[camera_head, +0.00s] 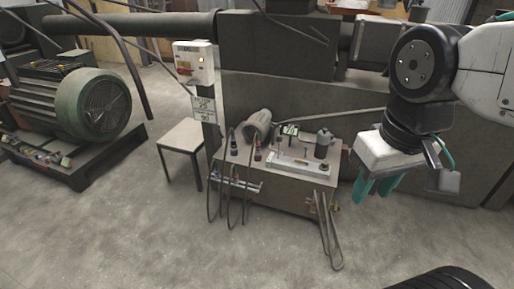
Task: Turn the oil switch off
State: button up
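A pale control box (193,62) is mounted on a grey post left of centre. It has a red and yellow knob (183,70) at its lower left and small buttons or lamps on its front. The lettering at its top is too small to read surely, and I cannot tell the knob's exact setting. My gripper (376,189) hangs at the right with its teal fingers pointing down. The fingers look apart, with nothing seen between them. It is well to the right of the box, not touching it.
A hydraulic unit (240,184) with hoses and fittings stands in the middle, between the box and my gripper. A small stool (181,138) stands below the box. A large green motor (93,104) is at the left. The front concrete floor (130,240) is mostly clear.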

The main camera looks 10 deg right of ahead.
aim_at(181, 71)
jog(key=z, duration=0.2)
jog(key=i, duration=1.55)
jog(key=u, duration=0.8)
jog(key=i, duration=0.85)
jog(key=u, duration=0.6)
